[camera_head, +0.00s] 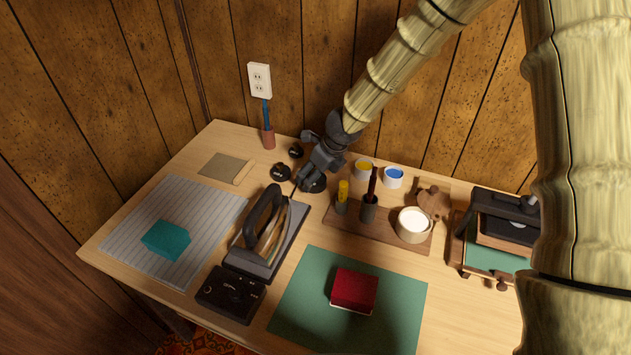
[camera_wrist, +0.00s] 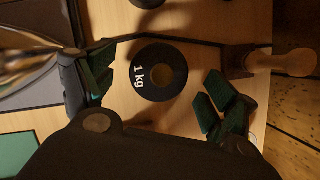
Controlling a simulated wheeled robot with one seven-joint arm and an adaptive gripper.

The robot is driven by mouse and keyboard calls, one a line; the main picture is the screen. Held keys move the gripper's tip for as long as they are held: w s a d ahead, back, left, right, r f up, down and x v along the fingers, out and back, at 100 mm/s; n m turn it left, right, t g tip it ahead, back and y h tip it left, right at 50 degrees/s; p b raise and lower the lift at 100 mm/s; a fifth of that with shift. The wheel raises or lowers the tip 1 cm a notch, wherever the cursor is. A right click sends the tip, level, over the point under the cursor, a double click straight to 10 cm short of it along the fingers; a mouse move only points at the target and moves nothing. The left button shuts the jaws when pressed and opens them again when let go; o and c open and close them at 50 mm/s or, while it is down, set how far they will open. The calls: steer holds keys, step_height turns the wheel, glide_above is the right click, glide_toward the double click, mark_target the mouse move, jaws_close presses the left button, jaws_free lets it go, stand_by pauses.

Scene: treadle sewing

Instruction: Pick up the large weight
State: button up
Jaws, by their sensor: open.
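The large weight, a black disc marked "1 kg" with a centre hole, lies flat on the table. In the wrist view the large weight (camera_wrist: 150,82) sits between my open gripper's fingers (camera_wrist: 160,95), with a gap on both sides. In the head view my gripper (camera_head: 307,178) points down over it and partly hides the large weight (camera_head: 317,185).
An iron (camera_head: 264,230) on its stand is close in front-left. A wooden tray (camera_head: 385,232) with jars is to the right. A wooden-handled tool (camera_wrist: 285,62) lies near the right finger in the wrist view. The panelled wall is behind.

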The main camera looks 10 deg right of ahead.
steer(key=shift+x, duration=1.1)
steer(key=c, duration=1.9)
jaws_close()
steer(key=shift+r, duration=0.15)
